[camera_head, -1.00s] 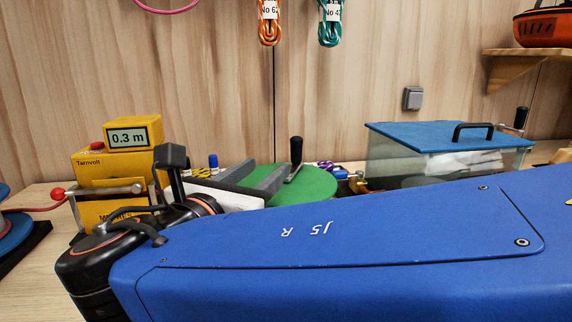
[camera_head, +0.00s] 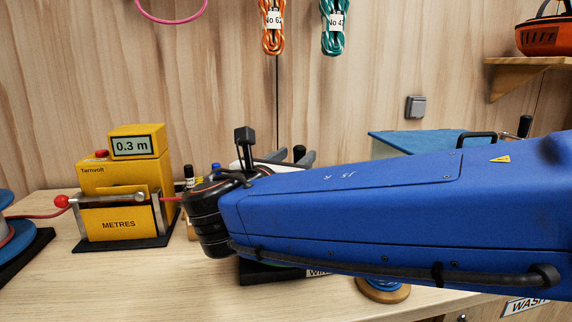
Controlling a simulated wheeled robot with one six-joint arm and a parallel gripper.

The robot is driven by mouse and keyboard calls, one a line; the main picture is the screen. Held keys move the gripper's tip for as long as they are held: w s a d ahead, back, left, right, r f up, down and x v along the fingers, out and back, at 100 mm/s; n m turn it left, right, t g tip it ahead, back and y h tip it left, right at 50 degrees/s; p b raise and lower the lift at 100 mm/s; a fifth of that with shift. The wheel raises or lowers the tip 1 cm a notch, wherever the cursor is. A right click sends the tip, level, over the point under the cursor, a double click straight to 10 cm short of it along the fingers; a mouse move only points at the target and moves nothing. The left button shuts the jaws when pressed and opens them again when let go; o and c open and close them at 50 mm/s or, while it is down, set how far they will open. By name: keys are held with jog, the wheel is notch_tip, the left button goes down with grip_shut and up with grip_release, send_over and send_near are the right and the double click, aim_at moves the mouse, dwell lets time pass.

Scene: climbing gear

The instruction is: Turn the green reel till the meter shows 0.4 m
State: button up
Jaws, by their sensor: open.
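The yellow meter (camera_head: 120,180) stands at the left, and its display (camera_head: 131,146) reads 0.3 m. The green reel is almost wholly hidden behind my arm; only a thin green sliver (camera_head: 286,265) shows above its black base (camera_head: 262,273). The black top of the reel's crank knob (camera_head: 299,152) shows just above my arm. My gripper (camera_head: 293,157) is open, with its grey fingertips around or close beside the knob. I cannot tell whether they touch it. A red cord (camera_head: 172,199) runs through the meter toward the reel.
A blue reel (camera_head: 14,240) stands at the left edge. A case with a blue lid (camera_head: 420,142) stands behind my arm at the right. Pens (camera_head: 189,176) stand behind my wrist. The bench front at the left (camera_head: 120,280) is clear.

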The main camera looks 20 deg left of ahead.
aim_at(298, 155)
jog(key=shift+w, duration=1.7)
grip_shut()
jog(key=shift+d, duration=0.1)
